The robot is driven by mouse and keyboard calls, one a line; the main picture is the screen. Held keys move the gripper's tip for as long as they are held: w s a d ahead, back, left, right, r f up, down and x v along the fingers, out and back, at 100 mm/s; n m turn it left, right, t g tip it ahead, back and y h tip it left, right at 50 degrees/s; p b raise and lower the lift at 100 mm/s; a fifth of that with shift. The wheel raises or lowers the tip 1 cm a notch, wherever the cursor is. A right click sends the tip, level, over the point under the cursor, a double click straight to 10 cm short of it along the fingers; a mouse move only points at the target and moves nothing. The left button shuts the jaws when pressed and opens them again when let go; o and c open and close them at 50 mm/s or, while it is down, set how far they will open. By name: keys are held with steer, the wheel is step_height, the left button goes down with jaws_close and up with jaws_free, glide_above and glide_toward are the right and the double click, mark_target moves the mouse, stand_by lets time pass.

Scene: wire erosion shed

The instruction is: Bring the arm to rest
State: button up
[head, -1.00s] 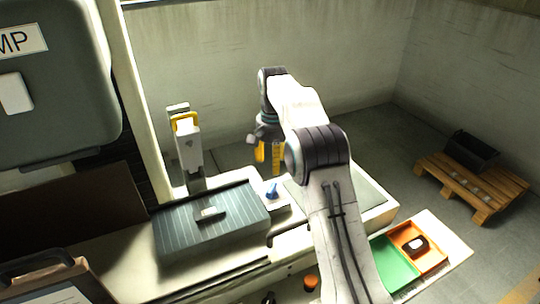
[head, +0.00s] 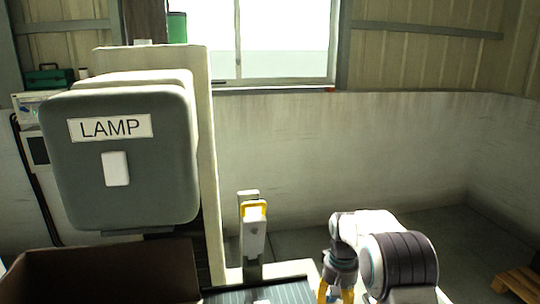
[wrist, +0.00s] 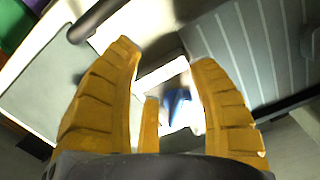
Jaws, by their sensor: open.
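My gripper (head: 336,294) hangs at the bottom of the head view, its yellow fingers partly cut off by the frame edge. My white and dark arm reaches in from the lower right. In the wrist view my gripper (wrist: 165,95) shows its yellow fingers spread apart with nothing between them. Past the fingertips lies a small blue thing (wrist: 178,104) on a white block, beyond the fingers and not held. The wrist picture is slightly blurred.
A grey box labelled LAMP (head: 120,165) stands at left. A dark ribbed plate (head: 265,293) lies at the bottom. A window (head: 285,45) is behind. A pallet (head: 520,284) shows at right.

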steer(key=s+r+n, duration=0.1)
steer(key=s+r, duration=0.4)
steer(key=s, duration=0.9)
steer(key=s+r, duration=0.4)
steer(key=s, duration=0.9)
steer(key=s+r+t, duration=0.3)
steer(key=r+t, duration=0.2)
steer(key=r, duration=0.1)
steer(key=shift+s+a+r, duration=0.15)
steer(key=shift+s+r, duration=0.15)
steer(key=shift+s, duration=0.05)
